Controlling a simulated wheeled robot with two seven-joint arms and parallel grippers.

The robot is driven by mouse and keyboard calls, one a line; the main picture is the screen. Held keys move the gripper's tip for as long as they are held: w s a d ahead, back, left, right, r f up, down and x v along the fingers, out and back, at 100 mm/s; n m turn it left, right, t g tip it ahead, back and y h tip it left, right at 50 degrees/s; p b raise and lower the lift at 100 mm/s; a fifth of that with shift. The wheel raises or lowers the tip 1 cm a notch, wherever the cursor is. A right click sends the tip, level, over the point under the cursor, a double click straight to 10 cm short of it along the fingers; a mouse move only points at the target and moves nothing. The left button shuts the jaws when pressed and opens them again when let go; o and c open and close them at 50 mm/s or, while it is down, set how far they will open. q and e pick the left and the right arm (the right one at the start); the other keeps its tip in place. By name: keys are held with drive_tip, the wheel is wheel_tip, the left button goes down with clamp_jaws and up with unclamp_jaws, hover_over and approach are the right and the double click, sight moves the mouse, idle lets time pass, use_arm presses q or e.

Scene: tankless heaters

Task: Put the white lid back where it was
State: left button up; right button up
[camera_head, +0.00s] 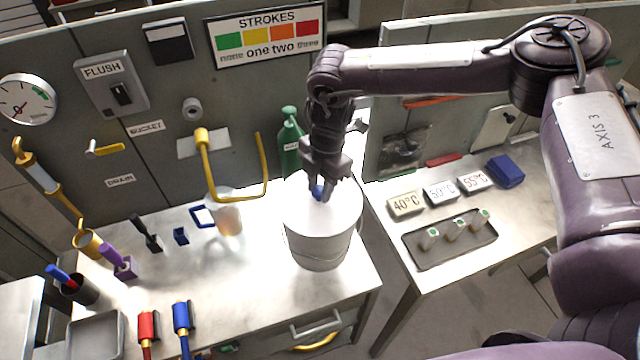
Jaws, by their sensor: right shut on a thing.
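The white lid (334,215) lies on top of a round white bucket (318,250) near the right end of the left bench. The lid appears to cover the bucket's mouth, though I cannot tell whether it is fully seated. It has a small blue knob (317,193) at its middle. My right gripper (319,195) points down over the lid and is shut on the blue knob. Its fingers hide part of the knob. My left gripper is not in view.
A green bottle (290,143) stands just behind the bucket. A yellow bent pipe (264,170) and a clear jar (228,215) are to its left. A dark tray (450,243) with small vials and temperature blocks (405,204) are on the right bench.

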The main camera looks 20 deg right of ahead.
drive_tip(key=shift+f+b, duration=0.3)
drive_tip(key=shift+f, duration=0.35)
drive_tip(key=o, duration=1.2)
drive_tip(key=shift+r, duration=0.35)
drive_tip(key=r, duration=0.2)
drive_tip(key=r+b, duration=0.1)
drive_tip(key=r, duration=0.1)
drive_tip(key=d+r+b, duration=0.1)
drive_tip(key=r, duration=0.2)
drive_tip(key=shift+w, duration=0.2)
